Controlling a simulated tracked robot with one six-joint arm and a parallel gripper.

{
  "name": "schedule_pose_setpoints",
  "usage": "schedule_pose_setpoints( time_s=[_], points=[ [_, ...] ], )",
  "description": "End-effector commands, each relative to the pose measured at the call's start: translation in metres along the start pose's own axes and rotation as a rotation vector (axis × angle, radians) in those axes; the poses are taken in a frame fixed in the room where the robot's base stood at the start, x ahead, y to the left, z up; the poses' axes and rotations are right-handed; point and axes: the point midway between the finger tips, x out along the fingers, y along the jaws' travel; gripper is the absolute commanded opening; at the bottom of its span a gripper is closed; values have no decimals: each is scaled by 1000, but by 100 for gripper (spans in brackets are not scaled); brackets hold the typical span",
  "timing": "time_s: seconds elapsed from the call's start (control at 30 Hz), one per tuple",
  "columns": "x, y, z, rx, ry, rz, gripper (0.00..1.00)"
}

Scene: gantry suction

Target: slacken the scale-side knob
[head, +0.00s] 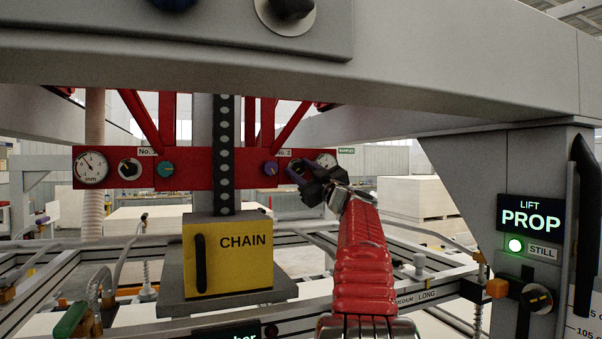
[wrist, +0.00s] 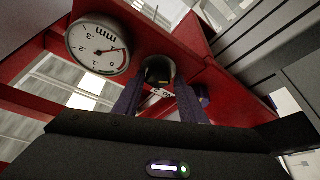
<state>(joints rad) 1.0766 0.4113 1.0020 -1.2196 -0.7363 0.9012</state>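A red beam (head: 197,176) carries dials and knobs. At its right end a round white dial (head: 325,160) is partly behind my gripper; it shows whole in the wrist view (wrist: 98,45). A black knob (wrist: 158,69) sits beside that dial. In the head view my gripper hides this knob. A purple-blue knob (head: 270,168) is further left on the beam; part of it shows right of the fingers in the wrist view (wrist: 203,92). My gripper (wrist: 159,90) is open, its purple fingers apart with the black knob between their tips; contact cannot be told.
The left half has another dial (head: 91,168), a black knob (head: 130,168) and a teal knob (head: 165,169). A yellow CHAIN box (head: 228,257) and black perforated column (head: 224,150) stand left of my arm. A LIFT PROP panel (head: 530,215) showing STILL is at right.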

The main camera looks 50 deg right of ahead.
Motion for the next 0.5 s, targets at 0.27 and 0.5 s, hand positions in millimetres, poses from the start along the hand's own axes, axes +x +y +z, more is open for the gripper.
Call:
schedule_pose_setpoints(
  time_s=[0.27, 0.5],
  points=[
    [-1, 1, 3, 1, -4, 2, 38],
    [-11, 2, 3, 2, -6, 4, 38]
  ],
)
